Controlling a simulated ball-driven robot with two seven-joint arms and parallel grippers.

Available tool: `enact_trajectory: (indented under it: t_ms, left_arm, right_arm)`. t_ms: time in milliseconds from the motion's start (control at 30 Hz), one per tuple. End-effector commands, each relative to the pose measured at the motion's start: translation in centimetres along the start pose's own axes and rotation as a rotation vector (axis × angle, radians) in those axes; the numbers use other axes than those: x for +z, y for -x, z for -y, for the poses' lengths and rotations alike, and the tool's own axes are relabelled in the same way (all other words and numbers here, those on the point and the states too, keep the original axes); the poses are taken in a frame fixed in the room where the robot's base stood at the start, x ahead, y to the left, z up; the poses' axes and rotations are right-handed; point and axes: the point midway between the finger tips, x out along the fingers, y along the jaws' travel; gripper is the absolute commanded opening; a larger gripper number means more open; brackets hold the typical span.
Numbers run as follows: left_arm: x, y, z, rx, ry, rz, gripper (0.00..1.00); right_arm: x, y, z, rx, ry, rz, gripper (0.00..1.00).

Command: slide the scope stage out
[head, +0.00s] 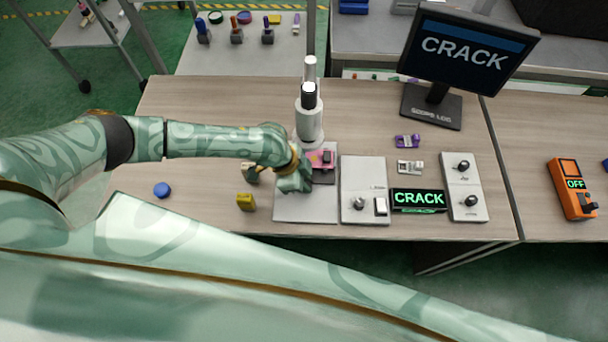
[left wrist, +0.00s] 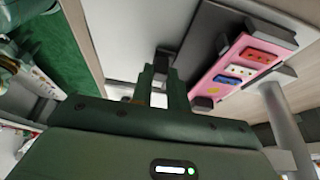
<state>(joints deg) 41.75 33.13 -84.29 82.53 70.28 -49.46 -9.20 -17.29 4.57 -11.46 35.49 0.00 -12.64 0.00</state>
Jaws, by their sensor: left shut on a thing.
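The white scope (head: 309,118) stands upright at the back of a light grey base plate (head: 305,212). Its dark stage (head: 325,178) lies low in front of the column, with a pink board (head: 317,158) on it. The left wrist view shows the dark stage (left wrist: 203,42) and the pink board (left wrist: 234,72) with small coloured parts. My left gripper (head: 306,182) is at the left side of the stage. In the left wrist view its fingers (left wrist: 160,84) are shut on a small dark handle (left wrist: 163,58) beside the stage. The exact contact is partly hidden. My right gripper is out of view.
Right of the scope are a grey control panel (head: 362,165), a CRACK display (head: 418,198), a second panel (head: 460,207) and a monitor (head: 465,55). The table's left back is clear.

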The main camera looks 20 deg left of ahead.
Motion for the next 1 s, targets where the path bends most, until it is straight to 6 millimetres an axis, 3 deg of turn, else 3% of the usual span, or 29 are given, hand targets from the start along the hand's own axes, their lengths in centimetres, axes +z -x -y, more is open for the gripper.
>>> enact_trajectory:
  t_ms: [100,333,500,767,800,867,1000]
  left_arm:
    - [-0.3,0.8,-3.5,0.011,0.002,0.002,0.0]
    - [-0.1,0.6,-8.9,0.009,0.002,0.004,0.0]
    - [-0.1,0.2,-10.3,0.007,0.001,0.001,0.0]
    - [0.0,0.0,-10.5,0.01,0.001,0.0,0.0]
    - [0.0,0.0,-10.6,0.01,0.001,0.0,0.22]
    - [0.0,0.0,-10.6,0.01,0.001,0.0,0.38]
    - [0.0,0.0,-10.4,0.008,0.001,0.0,0.38]
  right_arm:
    - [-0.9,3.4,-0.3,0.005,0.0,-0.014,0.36]
    - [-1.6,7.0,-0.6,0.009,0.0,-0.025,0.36]
    - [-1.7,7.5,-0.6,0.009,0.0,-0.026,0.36]
    - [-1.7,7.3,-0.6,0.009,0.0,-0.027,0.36]
    - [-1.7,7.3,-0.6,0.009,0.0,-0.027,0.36]
    - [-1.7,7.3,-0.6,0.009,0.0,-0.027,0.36]
    - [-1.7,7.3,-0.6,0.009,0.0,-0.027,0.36]
